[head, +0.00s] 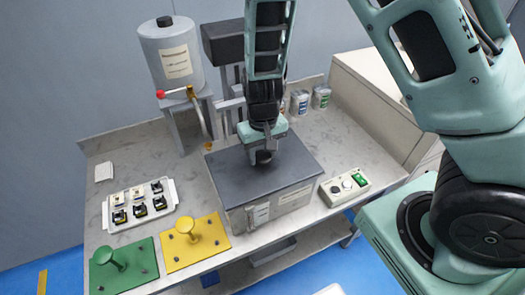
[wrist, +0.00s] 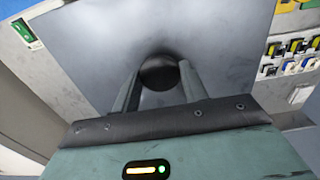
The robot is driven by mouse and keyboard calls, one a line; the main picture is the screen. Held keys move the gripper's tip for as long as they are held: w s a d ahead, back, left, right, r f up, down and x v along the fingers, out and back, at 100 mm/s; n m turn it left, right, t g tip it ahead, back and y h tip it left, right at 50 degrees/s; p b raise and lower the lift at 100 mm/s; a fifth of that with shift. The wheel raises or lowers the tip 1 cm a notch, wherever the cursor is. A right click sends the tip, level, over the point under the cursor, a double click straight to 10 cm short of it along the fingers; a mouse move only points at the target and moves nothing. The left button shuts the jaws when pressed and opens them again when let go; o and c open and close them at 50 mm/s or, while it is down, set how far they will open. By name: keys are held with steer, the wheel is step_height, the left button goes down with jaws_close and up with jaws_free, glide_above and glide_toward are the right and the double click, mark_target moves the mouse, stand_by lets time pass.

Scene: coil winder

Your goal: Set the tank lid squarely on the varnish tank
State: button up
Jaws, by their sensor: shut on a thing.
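The tank lid (head: 232,178) is a flat dark grey plate lying over the top of the metal varnish tank (head: 285,203). From the head view it looks level and roughly in line with the tank walls; I cannot tell whether it is fully seated. The lid fills much of the wrist view (wrist: 95,55). My gripper (head: 263,157) points down at the middle of the lid. Its fingers are shut on the lid's round black knob (wrist: 158,72). The tank's inside is hidden by the lid.
A control box (head: 345,186) stands close right of the tank. A yellow plate with a post (head: 195,242), a green one (head: 124,266) and a white tray of small parts (head: 170,205) are at left. A grey cylinder (head: 172,55) and jars (head: 320,97) stand behind.

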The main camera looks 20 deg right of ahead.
steer(key=shift+f, duration=0.15)
steer(key=o, duration=1.4)
step_height(320, 180, up, 17)
steer(key=shift+r, duration=0.2)
steer(key=s+a+n+b, duration=0.1)
steer(key=s+a+n, duration=0.1)
steer(key=s, duration=0.4)
steer(key=s+a+f+n+b, duration=0.1)
steer(key=s+a+n, duration=0.1)
steer(key=s, duration=0.5)
steer(key=s+a+f+n+b, duration=0.1)
steer(key=s+a+n+b, duration=0.1)
steer(key=s, duration=0.5)
steer(key=shift+a+f+n+y, duration=0.2)
steer(key=shift+n+y, duration=0.1)
steer(key=shift+n, duration=0.6)
